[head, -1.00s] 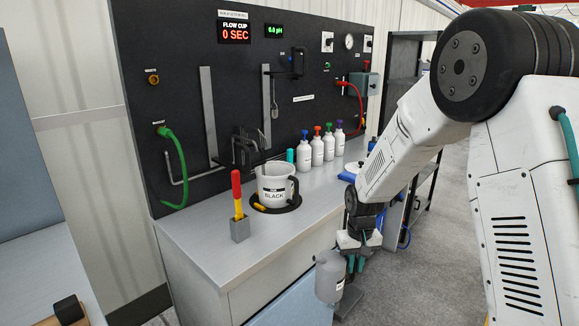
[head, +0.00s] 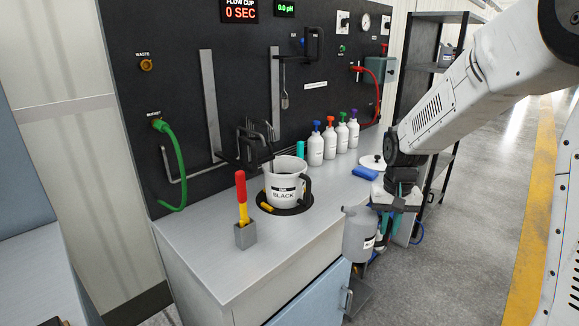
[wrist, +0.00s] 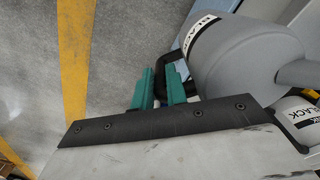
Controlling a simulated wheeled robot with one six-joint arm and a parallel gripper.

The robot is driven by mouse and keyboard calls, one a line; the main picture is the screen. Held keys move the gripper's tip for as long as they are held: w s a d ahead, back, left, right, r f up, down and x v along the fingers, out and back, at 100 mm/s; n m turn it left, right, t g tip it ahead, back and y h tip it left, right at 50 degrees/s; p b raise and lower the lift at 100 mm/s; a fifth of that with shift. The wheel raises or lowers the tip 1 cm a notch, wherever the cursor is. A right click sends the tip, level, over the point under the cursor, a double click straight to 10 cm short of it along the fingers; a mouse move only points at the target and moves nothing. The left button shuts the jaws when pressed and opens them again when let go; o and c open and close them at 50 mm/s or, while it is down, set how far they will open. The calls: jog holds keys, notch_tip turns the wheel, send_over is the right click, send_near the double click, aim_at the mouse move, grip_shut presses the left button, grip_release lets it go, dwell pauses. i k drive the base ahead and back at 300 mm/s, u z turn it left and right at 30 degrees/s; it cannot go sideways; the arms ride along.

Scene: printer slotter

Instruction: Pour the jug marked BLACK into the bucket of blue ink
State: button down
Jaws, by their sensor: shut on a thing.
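A grey jug (head: 360,236) hangs upright in my gripper (head: 391,224), beside the counter's right front edge. My gripper's teal fingers are shut on its dark handle; they also show in the wrist view (wrist: 160,90). The jug (wrist: 245,58) has a white label there, partly in view, with letters that look like BLACK. A white bucket (head: 284,184) stands upright in a black ring on the counter, apart from the jug and to its left. The bucket's label reads BLACK, not blue. Its contents cannot be made out.
A red-and-yellow handled tool (head: 241,200) stands in a grey holder at the counter's front left. A dark stirrer-like fixture (head: 255,145) is close behind the bucket. Several white bottles (head: 315,150) line the back. A blue cabinet door (head: 312,300) is below; open floor lies right.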

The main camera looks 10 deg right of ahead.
aim_at(285, 187)
jog(key=i, duration=0.95)
jog(key=u, duration=0.15)
